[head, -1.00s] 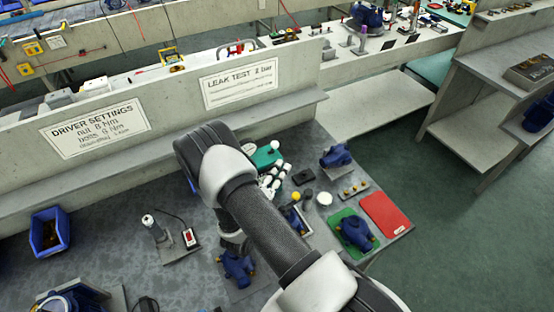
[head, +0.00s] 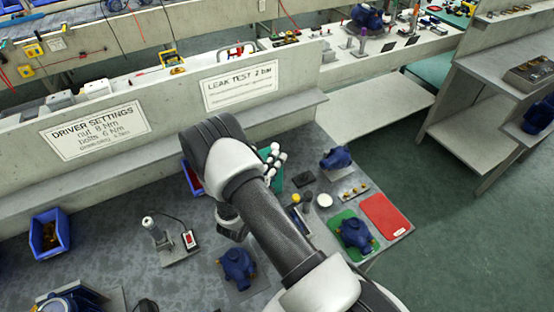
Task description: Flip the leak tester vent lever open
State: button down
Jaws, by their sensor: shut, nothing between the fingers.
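The leak tester appears as a teal body (head: 278,180) on the bench, mostly covered by my arm and gripper. Its vent lever cannot be made out clearly; a small white shape at the gripper's far end may be its knob or part of my gripper. My gripper (head: 272,157), with white and dark finger parts, is at the far side of the teal body, overlapping it in the picture. It is shut and empty. Whether it touches the lever cannot be told.
A blue pump (head: 336,157) stands right of the tester. Another sits on a green mat (head: 342,222) beside a red mat (head: 386,216). A low wall with a sign (head: 240,85) runs behind.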

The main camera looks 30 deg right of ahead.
aim_at(272, 146)
jog(key=shift+w+r+n+y+p, duration=0.3)
jog(key=shift+r+n+p, duration=0.2)
jog(key=shift+p, duration=0.2)
jog(key=w+r+n+g+p, duration=0.1)
jog(key=p, duration=0.1)
jog(key=w+r+n+y+p, duration=0.1)
jog(key=n+p, duration=0.1)
jog(key=shift+w+r+g+y+p, duration=0.15)
jog(key=shift+w+g+y+p, duration=0.15)
jog(key=shift+g, duration=0.1)
jog(key=shift+w+r+n+g+y+p, duration=0.1)
jog(key=shift+w+n+g+y+p, duration=0.25)
jog(key=shift+w+n+p, duration=0.35)
jog(key=shift+w+r+n+g+y+p, duration=0.1)
jog(key=shift+w+n+g+y+p, duration=0.3)
jog(key=shift+w, duration=0.6)
jog(key=shift+w, duration=0.1)
